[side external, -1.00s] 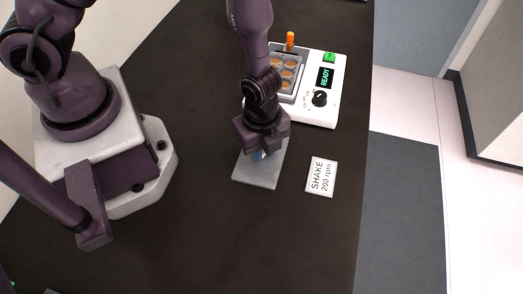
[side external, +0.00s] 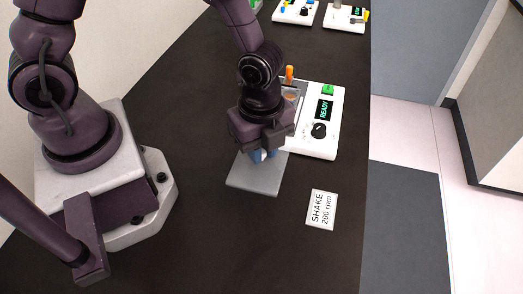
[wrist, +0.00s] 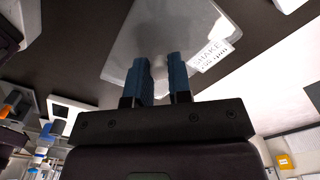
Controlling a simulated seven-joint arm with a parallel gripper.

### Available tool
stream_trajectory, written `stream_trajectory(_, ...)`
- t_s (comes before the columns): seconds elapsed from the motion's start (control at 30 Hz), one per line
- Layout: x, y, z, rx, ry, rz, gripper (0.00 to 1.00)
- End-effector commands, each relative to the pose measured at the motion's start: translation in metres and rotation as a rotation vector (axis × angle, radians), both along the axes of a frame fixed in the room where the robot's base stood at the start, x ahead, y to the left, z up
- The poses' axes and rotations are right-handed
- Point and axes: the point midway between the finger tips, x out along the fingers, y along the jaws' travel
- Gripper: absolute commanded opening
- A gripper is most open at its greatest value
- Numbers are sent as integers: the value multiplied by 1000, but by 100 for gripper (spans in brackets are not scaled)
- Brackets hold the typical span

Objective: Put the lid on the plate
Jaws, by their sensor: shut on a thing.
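My gripper (side external: 262,155) has blue fingers and is shut on the lid (side external: 254,178), a flat grey, see-through rectangle. In the side view the fingers grip it near its far edge, and it looks raised above the dark table. In the wrist view the lid (wrist: 165,35) spreads out beyond the fingertips (wrist: 160,68). The plate (side external: 300,98), with orange-filled wells, sits on the white shaker, behind and to the right of my gripper. My gripper hides most of the plate. The lid is apart from the plate.
The white shaker (side external: 326,145) has a dark knob, a READY display and a green button. An orange post (side external: 289,73) stands at the plate's far side. A SHAKE 200 rpm card (side external: 321,209) lies in front. More devices (side external: 296,12) stand at the back.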

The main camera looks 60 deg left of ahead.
Motion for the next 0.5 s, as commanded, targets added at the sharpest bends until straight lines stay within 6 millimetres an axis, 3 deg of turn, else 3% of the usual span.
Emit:
stream_trajectory(0.07,0,0,0,0,0,0,0)
stream_trajectory(0.1,0,0,0,0,0,0,15)
stream_trajectory(0.17,0,0,0,0,0,1,1)
stream_trajectory(0.5,1,1,0,-1,0,5,0)
